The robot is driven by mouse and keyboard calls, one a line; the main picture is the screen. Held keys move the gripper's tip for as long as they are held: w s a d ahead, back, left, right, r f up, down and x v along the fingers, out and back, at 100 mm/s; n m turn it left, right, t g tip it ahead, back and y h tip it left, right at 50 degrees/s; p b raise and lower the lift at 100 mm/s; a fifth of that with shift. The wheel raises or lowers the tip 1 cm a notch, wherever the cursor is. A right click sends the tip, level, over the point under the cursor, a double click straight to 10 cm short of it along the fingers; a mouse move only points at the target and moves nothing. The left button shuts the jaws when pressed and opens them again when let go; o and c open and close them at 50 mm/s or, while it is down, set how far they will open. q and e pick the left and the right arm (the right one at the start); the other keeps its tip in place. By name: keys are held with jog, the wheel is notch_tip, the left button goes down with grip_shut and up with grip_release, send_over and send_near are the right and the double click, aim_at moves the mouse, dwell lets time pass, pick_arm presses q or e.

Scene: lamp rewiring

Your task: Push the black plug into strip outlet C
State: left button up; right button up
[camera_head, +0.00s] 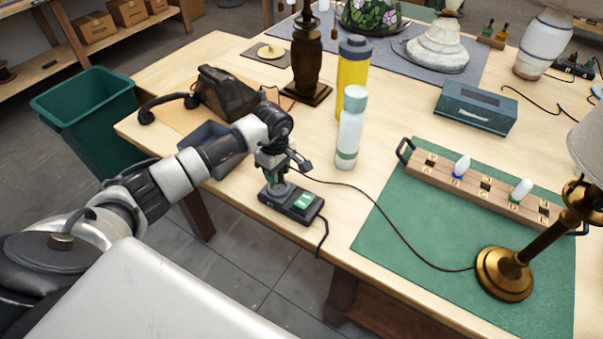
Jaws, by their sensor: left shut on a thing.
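My left gripper (283,165) is above the front edge of the table, just over a black box with a green display. It is shut on the black plug, which is small and hard to tell apart from the dark fingers. A dark cord (385,215) runs from there to the brass lamp (505,272). The wooden outlet strip (410,172) lies on the green mat to the right, well apart from the gripper. Outlet C (486,184) is empty, between a white plug with blue (461,166) at B and one with green (521,190) at D. My right gripper is out of view.
The black box (293,203) lies at the table's front edge. A white bottle (350,130) and a yellow bottle (353,75) stand behind the gripper. A dark telephone (228,93) is at the left.

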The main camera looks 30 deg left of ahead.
aim_at(279, 189)
pick_arm(q)
jog(key=shift+w+f, duration=0.1)
jog(key=shift+f, duration=0.45)
jog(key=shift+f+b, duration=0.55)
jog(key=shift+b, duration=0.05)
jog(key=shift+f+b, duration=0.6)
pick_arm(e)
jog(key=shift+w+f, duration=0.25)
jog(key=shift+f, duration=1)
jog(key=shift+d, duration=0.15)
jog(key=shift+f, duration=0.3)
pick_arm(q)
jog(key=shift+f+b, duration=0.35)
jog(key=shift+b, duration=0.35)
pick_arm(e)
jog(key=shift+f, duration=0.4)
pick_arm(q)
jog(key=o, duration=1)
